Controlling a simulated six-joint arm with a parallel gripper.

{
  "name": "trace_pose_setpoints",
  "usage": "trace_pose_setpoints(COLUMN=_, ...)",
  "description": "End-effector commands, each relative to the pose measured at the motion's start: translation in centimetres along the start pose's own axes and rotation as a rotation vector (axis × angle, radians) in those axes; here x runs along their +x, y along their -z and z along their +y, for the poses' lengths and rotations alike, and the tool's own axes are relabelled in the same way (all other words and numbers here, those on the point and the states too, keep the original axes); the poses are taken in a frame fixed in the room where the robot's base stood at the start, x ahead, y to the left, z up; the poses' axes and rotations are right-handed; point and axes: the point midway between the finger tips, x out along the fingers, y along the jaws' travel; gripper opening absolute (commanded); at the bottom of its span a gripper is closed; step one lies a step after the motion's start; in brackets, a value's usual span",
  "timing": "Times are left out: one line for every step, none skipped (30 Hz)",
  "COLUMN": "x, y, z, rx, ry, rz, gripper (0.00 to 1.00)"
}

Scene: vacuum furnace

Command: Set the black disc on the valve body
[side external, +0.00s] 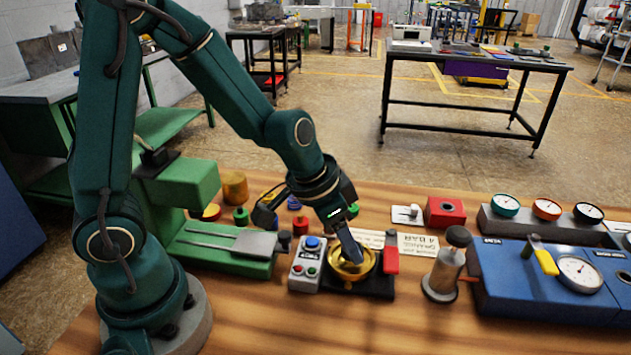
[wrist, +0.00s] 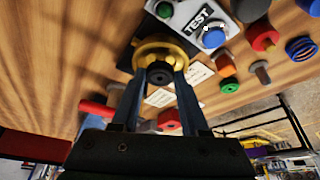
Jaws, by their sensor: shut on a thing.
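The valve body is a brass, bowl-like ring (side external: 338,273) on a black base (side external: 373,287) at the front middle of the bench in the side view. It also shows in the wrist view (wrist: 139,54), just beyond my fingertips. My gripper (side external: 350,257) points down and slightly right into the brass opening. In the wrist view, my gripper (wrist: 160,75) is shut on a small black disc (wrist: 160,76), which lies in front of the brass opening. The disc is hidden by the fingers in the side view. I cannot tell whether it touches the valve body.
A grey button box (side external: 305,274) stands close left of the valve body. A red handle (side external: 391,258) rises close on its right. A metal cylinder with a dark knob (side external: 446,272) and a blue gauge unit (side external: 520,290) stand farther right. The wooden bench in front is clear.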

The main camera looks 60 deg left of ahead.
Motion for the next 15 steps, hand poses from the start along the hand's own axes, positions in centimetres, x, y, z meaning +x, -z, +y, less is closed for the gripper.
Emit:
trace_pose_setpoints(x=0.04, y=-0.04, z=0.02, rx=0.001, ry=-0.001, rz=-0.001, gripper=0.0)
trace_pose_setpoints(x=0.06, y=-0.05, z=0.03, rx=0.0, ry=-0.001, rz=-0.001, gripper=0.0)
trace_pose_setpoints(x=0.09, y=-0.05, z=0.04, rx=0.0, ry=-0.001, rz=-0.001, gripper=0.0)
trace_pose_setpoints(x=0.11, y=-0.05, z=0.04, rx=-0.001, ry=-0.001, rz=-0.001, gripper=0.0)
trace_pose_setpoints(x=0.13, y=-0.06, z=0.05, rx=0.0, ry=-0.001, rz=0.0, gripper=0.0)
trace_pose_setpoints(x=0.16, y=-0.06, z=0.05, rx=0.001, ry=-0.001, rz=0.0, gripper=0.0)
trace_pose_setpoints(x=0.18, y=-0.07, z=0.05, rx=0.001, ry=-0.001, rz=0.0, gripper=0.0)
trace_pose_setpoints(x=0.2, y=-0.07, z=0.05, rx=0.0, ry=-0.001, rz=0.0, gripper=0.0)
trace_pose_setpoints(x=0.22, y=-0.07, z=0.05, rx=-0.001, ry=-0.001, rz=0.001, gripper=0.0)
trace_pose_setpoints(x=0.25, y=-0.08, z=0.05, rx=0.0, ry=-0.001, rz=0.001, gripper=0.0)
trace_pose_setpoints(x=0.27, y=-0.09, z=0.05, rx=0.001, ry=-0.001, rz=0.001, gripper=0.0)
trace_pose_setpoints(x=0.3, y=-0.11, z=0.05, rx=0.001, ry=-0.001, rz=0.0, gripper=0.0)
trace_pose_setpoints(x=0.32, y=-0.12, z=0.06, rx=0.0, ry=-0.001, rz=0.0, gripper=0.0)
trace_pose_setpoints(x=0.34, y=-0.13, z=0.06, rx=-0.001, ry=-0.001, rz=0.0, gripper=0.0)
trace_pose_setpoints(x=0.37, y=-0.15, z=0.06, rx=0.0, ry=-0.001, rz=0.0, gripper=0.0)
